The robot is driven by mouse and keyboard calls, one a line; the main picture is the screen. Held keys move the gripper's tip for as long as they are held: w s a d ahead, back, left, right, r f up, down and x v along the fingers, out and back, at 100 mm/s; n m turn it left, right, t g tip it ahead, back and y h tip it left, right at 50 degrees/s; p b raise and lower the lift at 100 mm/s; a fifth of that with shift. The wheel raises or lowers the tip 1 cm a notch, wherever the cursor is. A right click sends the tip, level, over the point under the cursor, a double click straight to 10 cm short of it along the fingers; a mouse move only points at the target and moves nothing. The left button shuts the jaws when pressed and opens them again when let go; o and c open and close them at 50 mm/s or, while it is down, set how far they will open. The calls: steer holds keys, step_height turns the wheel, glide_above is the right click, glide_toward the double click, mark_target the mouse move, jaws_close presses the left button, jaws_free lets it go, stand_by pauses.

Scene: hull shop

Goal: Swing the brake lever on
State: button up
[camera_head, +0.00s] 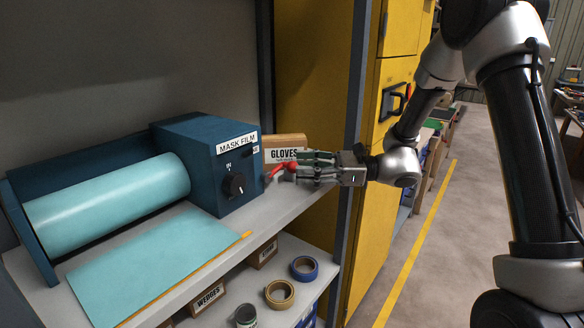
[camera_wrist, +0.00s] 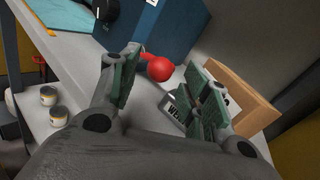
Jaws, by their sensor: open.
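The brake lever shows as a red arm with a round red knob (camera_wrist: 160,69) at the side of the blue mask film dispenser (camera_wrist: 170,28). In the head view the red lever (camera_head: 275,171) sticks out from the dispenser's right side (camera_head: 205,150). My gripper (camera_head: 301,170) is at the lever's end, reaching in from the right. In the wrist view my gripper (camera_wrist: 163,90) is open, its green-padded fingers on either side of the knob, with the knob slightly beyond the tips. I cannot tell whether a finger touches it.
A cardboard gloves box (camera_head: 286,146) stands close behind my gripper on the shelf (camera_head: 250,216). A teal film roll (camera_head: 110,203) lies left of the dispenser's black knob (camera_head: 234,185). A shelf post (camera_head: 356,130) stands beside my wrist. Tape rolls (camera_head: 280,294) lie below.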

mark_target(293, 168)
steer(key=shift+a, duration=1.65)
jaws_close()
